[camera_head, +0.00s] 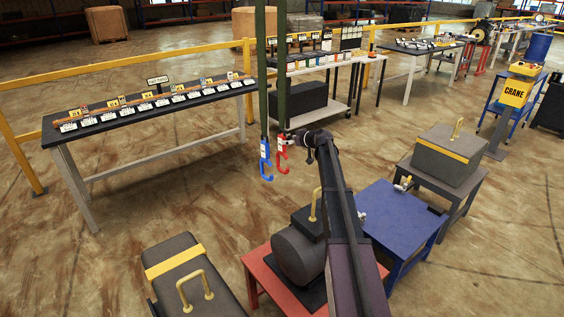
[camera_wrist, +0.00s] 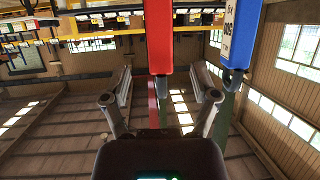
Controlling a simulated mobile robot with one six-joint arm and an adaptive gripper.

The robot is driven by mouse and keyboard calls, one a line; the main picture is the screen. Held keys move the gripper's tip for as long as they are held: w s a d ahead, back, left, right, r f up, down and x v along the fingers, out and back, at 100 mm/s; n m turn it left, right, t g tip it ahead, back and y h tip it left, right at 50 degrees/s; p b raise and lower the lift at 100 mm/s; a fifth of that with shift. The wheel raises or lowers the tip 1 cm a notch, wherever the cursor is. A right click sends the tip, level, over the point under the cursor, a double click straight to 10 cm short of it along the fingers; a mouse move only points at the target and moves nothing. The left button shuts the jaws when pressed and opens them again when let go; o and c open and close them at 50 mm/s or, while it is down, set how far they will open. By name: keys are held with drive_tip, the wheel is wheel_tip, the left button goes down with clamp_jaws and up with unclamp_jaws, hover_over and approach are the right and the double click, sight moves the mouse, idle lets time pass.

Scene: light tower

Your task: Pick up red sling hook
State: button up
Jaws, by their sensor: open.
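The red sling hook (camera_head: 283,158) hangs from a green sling in the head view, just left of my gripper (camera_head: 308,140). In the wrist view the red sling hook (camera_wrist: 158,38) fills the top middle as a red block. It lines up between the two fingers of my gripper (camera_wrist: 162,82), which are spread apart with nothing held. Whether the hook's body is inside the jaws or just beyond them I cannot tell. A blue sling hook (camera_head: 266,167) hangs close on the left in the head view. The blue hook (camera_wrist: 240,35) is right of the red one in the wrist view.
Two green slings (camera_head: 271,70) hang from above. A red table (camera_head: 258,262) with a dark cylindrical load (camera_head: 298,252) stands below my arm. A blue table (camera_head: 400,215) stands to the right. A long black-topped table (camera_head: 150,105) with labels stands behind left.

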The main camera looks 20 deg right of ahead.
sight(282, 152)
drive_tip(key=shift+w, duration=0.1)
drive_tip(key=shift+b+x, duration=0.95)
drive_tip(key=shift+x, duration=1.6)
drive_tip(key=shift+r, duration=0.1)
clamp_jaws()
